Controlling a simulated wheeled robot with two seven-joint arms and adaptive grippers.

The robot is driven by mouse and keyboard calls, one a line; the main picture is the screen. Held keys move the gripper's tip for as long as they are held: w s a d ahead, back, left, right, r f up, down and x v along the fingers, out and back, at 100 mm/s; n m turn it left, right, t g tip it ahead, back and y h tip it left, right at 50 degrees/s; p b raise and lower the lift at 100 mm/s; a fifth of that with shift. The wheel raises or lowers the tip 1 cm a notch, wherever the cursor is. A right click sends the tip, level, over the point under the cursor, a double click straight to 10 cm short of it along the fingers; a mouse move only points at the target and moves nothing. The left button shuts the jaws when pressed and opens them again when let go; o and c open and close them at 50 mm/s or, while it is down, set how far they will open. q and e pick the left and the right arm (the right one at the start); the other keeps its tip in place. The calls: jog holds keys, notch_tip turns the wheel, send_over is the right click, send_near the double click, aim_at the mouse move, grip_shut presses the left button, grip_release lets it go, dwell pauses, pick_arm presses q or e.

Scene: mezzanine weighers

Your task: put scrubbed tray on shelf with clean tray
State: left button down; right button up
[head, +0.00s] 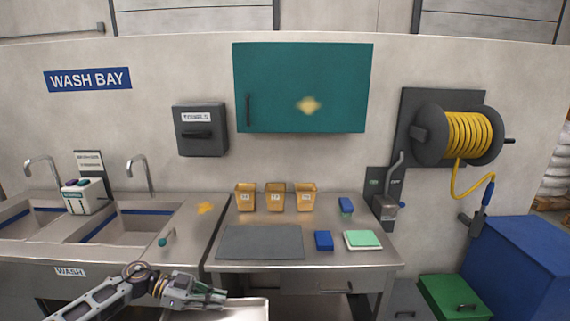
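A pale metal tray (246,309) shows at the bottom edge of the head view, in front of the worktable, and its lower part is cut off. My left gripper (215,296) comes in from the left, with its fingers over the tray's left part near the far rim. I cannot tell whether the fingers close on the rim or only overlap it in view. My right gripper is out of view. I see no shelf with a clean tray here. A teal wall cabinet (302,88) is shut and has a yellowish smear on its door.
The worktable (330,263) holds a grey mat (260,242), three tan bins (275,197), a blue block (323,240) and a green-topped pad (362,240). Sinks (125,225) stand left. A hose reel (460,135), blue box (515,265) and green box (455,297) are right.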

aim_at(233, 303)
pick_arm(q)
jog(key=w+d+f+n+t+y, duration=0.1)
jog(key=w+d+n+t+y, duration=0.1)
jog(key=d+n+t, duration=0.3)
jog(key=shift+d+n+t, duration=0.3)
jog(key=shift+d+t, duration=0.4)
jog(key=shift+d, duration=0.2)
jog(key=shift+w, duration=0.1)
jog(key=shift+f+n+t+y, duration=0.25)
jog(key=shift+n+t+y, duration=0.55)
jog(key=shift+n+t, duration=0.3)
jog(key=shift+s+a+f+n+t+y, duration=0.25)
jog(key=shift+n+t+y, duration=0.25)
jog(key=shift+n+y, duration=0.15)
jog(key=shift+s+a+f+n+t+y, duration=0.1)
jog(key=shift+a+f+n+t+y, duration=0.15)
jog(key=shift+n+t+y, duration=0.4)
jog(key=shift+a, duration=0.1)
